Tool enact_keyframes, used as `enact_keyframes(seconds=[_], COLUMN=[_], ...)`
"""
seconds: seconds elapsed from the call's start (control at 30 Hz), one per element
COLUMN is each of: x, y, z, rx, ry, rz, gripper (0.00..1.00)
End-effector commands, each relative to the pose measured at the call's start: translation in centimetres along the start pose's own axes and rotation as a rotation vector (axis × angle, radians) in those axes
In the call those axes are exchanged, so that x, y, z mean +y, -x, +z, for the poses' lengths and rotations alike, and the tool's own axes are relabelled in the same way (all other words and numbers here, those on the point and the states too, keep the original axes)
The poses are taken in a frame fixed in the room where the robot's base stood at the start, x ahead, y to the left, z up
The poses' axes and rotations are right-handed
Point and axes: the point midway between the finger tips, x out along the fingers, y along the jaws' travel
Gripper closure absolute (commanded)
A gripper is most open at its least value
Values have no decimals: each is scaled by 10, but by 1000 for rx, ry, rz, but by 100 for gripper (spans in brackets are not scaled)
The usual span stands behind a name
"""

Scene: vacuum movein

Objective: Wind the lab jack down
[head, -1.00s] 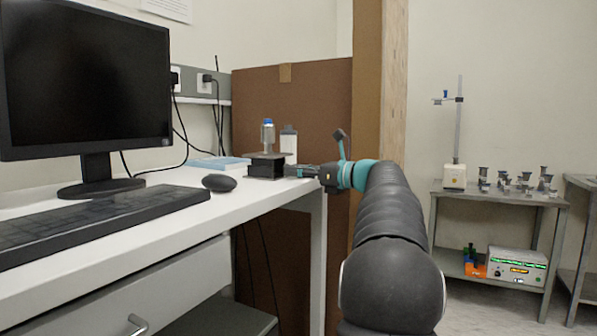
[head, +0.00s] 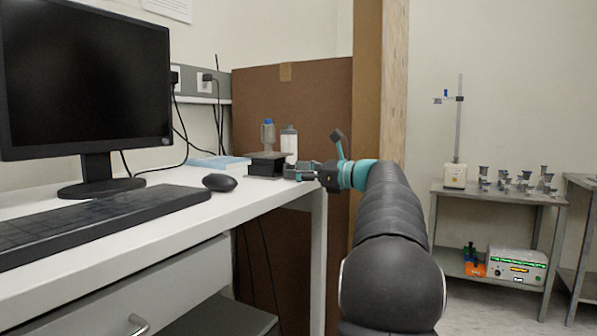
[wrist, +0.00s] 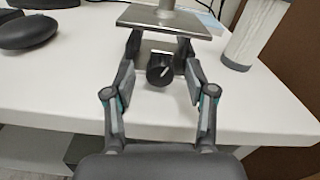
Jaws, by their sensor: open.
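The lab jack (head: 267,164) stands on the white desk near its far right end. A bottle with a blue top (head: 267,136) stands upright on the jack's top plate, which also shows in the wrist view (wrist: 165,20). The jack's round black knob (wrist: 160,70) faces me, with a pale mark on its face. My gripper (head: 300,171) is at the jack's right side. In the wrist view its two fingers are spread, one on each side of the knob, with visible gaps. The jack's lower parts are partly hidden by the fingers.
A black mouse (head: 219,183), keyboard (head: 95,222) and monitor (head: 85,80) are to the left. A brown panel (head: 305,105) rises behind the desk.

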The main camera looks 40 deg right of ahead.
Motion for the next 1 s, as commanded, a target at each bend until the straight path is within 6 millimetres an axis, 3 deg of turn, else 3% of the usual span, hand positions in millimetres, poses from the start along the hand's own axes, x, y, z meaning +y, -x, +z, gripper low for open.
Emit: enact_keyframes(seconds=[0.23,0.7,1.0], x=[-1,-1,0], y=[17,102,120], z=[0,0,0], rx=[1,1,0], ry=[0,0,0], rz=[-2,-2,0], gripper=[44,44,44])
